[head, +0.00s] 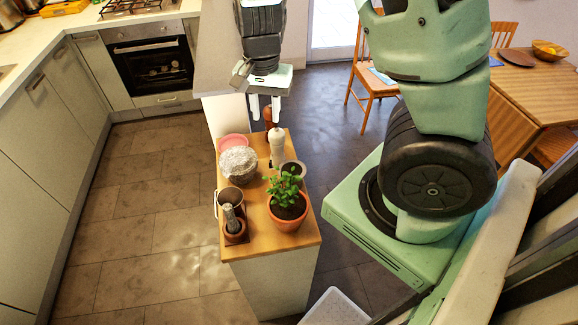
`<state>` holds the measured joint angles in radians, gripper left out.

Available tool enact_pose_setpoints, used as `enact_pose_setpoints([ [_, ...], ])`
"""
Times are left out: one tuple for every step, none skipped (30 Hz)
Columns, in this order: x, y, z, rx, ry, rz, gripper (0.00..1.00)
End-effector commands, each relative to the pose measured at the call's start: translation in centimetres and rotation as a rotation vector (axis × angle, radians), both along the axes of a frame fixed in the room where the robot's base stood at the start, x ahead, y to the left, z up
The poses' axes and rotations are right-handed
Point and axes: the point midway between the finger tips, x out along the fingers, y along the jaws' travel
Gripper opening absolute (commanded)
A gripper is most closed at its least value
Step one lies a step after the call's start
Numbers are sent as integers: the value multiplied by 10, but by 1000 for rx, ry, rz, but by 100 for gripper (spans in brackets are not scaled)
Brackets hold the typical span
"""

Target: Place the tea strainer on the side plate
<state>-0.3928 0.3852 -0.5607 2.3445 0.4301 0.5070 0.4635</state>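My gripper (265,108) hangs over the far end of a narrow wooden-topped counter (257,247), fingers pointing down. Its two pale fingers are apart, with nothing clearly held between them. A pink plate (233,141), possibly the side plate, lies at the counter's far left, partly hidden by a bowl with a pale, grainy top (238,163). I cannot make out the tea strainer for certain. A small round grey-rimmed thing with a dark inside (293,167) sits behind the plant, partly covered by leaves; I cannot tell what it is.
Close below my gripper stand a white mill (277,147) and a brown one (268,117). A potted plant (287,204), a mug (229,197) and a mortar with pestle (233,226) crowd the counter. Its front end is bare. A wooden table (535,85) stands right.

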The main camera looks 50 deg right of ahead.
Motion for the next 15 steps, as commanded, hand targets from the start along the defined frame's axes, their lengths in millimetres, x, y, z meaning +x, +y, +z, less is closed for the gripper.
enact_pose_setpoints([
  [0,-3,-2,-4,1,-10,31],
  [0,-4,-6,-5,2,-14,31],
  [0,-4,-12,-4,3,-17,31],
  [0,-4,-17,-5,4,-15,31],
  [0,-4,-23,-5,4,-16,31],
  [-1,-4,-32,-5,5,-16,31],
  [0,-4,-38,-4,4,-16,31],
  [0,-4,-45,-4,6,-16,31],
  [-1,-4,-53,-4,6,-15,31],
  [0,-4,-60,-3,5,-16,31],
  [0,-4,-66,-3,5,-15,31],
  [0,-4,-74,-4,4,-15,31],
  [0,-4,-80,-3,6,-15,31],
  [0,-4,-86,-3,5,-15,31],
  [0,-4,-94,-3,4,-15,31],
])
